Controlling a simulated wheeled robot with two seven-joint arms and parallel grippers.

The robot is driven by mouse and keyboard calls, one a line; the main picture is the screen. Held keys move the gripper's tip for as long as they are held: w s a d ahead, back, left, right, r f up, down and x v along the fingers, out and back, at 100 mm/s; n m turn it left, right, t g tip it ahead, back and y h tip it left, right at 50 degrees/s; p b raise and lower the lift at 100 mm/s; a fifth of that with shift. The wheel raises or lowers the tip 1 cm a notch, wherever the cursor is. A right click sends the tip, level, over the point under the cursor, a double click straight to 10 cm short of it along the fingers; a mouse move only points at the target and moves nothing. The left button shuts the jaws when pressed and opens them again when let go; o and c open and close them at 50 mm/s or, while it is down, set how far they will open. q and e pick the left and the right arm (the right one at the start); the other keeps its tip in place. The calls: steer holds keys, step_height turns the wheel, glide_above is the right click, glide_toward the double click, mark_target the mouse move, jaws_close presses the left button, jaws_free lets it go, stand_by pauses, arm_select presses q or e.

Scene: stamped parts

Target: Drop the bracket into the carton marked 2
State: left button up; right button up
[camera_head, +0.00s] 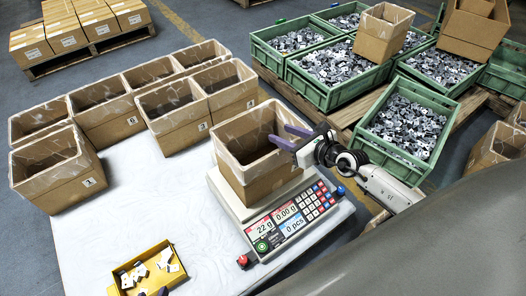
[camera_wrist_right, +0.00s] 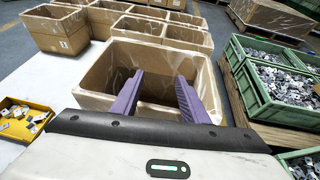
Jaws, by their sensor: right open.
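My right gripper (camera_head: 290,137) is open, its two purple fingers apart over the rim of an open carton (camera_head: 262,183) on the counting scale. In the right wrist view the gripper (camera_wrist_right: 157,95) has nothing between its fingers, and the scale carton (camera_wrist_right: 95,100) lies below and ahead of them. I see no bracket in the gripper; the carton's floor is mostly hidden. Several open cartons stand on the white table, including a front left one (camera_head: 62,180) and a middle one (camera_head: 180,128). Their small number labels are too small to read surely.
A yellow tray (camera_head: 125,270) with several small parts lies at the table's front. Green crates (camera_head: 412,118) full of metal parts stand at right. The white table (camera_head: 120,215) is clear between the tray and cartons.

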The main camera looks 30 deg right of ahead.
arm_select(q)
steer(key=shift+a+r+p, duration=0.1)
steer(key=shift+r+p, duration=0.25)
steer(key=shift+p, duration=0.25)
arm_select(e)
steer(key=v, duration=0.5)
steer(key=s+a+f+n+g, duration=0.2)
steer(key=s+a+n, duration=0.8)
steer(key=n, duration=0.8)
steer(key=s+a+f+n+g, duration=0.2)
steer(key=s+a+n, duration=0.8)
steer(key=n, duration=0.7)
arm_select(q)
step_height(320, 180, up, 8)
steer(key=a+p, duration=0.1)
steer(key=p, duration=1.2)
steer(key=shift+s+r+m+g+y+p, duration=0.2)
steer(key=shift+m+g+y+p, duration=0.1)
steer(key=shift+g+y, duration=0.1)
arm_select(e)
step_height(320, 180, up, 8)
steer(key=s+d, duration=0.1)
steer(key=d, duration=0.1)
steer(key=shift+s+n, duration=0.15)
steer(key=shift+n, duration=0.15)
